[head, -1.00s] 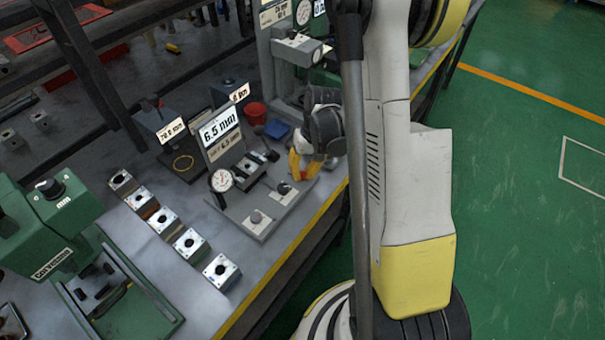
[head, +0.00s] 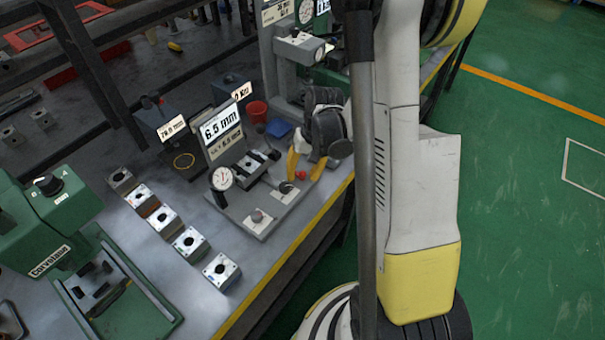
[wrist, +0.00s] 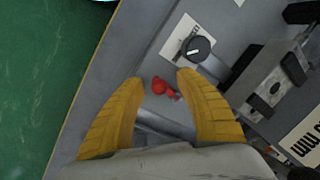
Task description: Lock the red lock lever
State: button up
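The red lock lever (wrist: 160,86) is a small red knob on a short arm, low on the grey fixture plate (wrist: 147,62). It also shows in the head view (head: 301,176) between the yellow fingers. My gripper (wrist: 161,76) is open, pointing down over the plate. In the wrist view its fingertips lie left and right of the red knob with a gap on each side. I cannot tell how far above the knob they are. Part of the lever's base is hard to make out.
A black dial knob (wrist: 198,48) on a white label sits close to the right fingertip. A clamp with a valve block (head: 249,166), a dial gauge (head: 221,178) and a 6.5 mm display (head: 221,130) stand left of my gripper. Several valve blocks line the bench.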

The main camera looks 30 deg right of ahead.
jog(key=shift+r, duration=0.1)
notch_tip(320, 180, up, 12)
jog(key=s+d, duration=0.1)
jog(key=d, duration=0.1)
jog(key=shift+f, duration=0.2)
dwell(0.4)
jog(key=s+a+r+n+t+h, duration=0.1)
jog(key=s+a+r+n+t, duration=0.1)
jog(key=s+a+r, duration=0.3)
jog(key=s+a+r+n+t+h, duration=0.1)
jog(key=s+a+r+n+t, duration=0.2)
jog(key=a+r, duration=0.3)
jog(key=s+a+t, duration=0.1)
jog(key=a, duration=0.2)
jog(key=shift+s+a, duration=0.4)
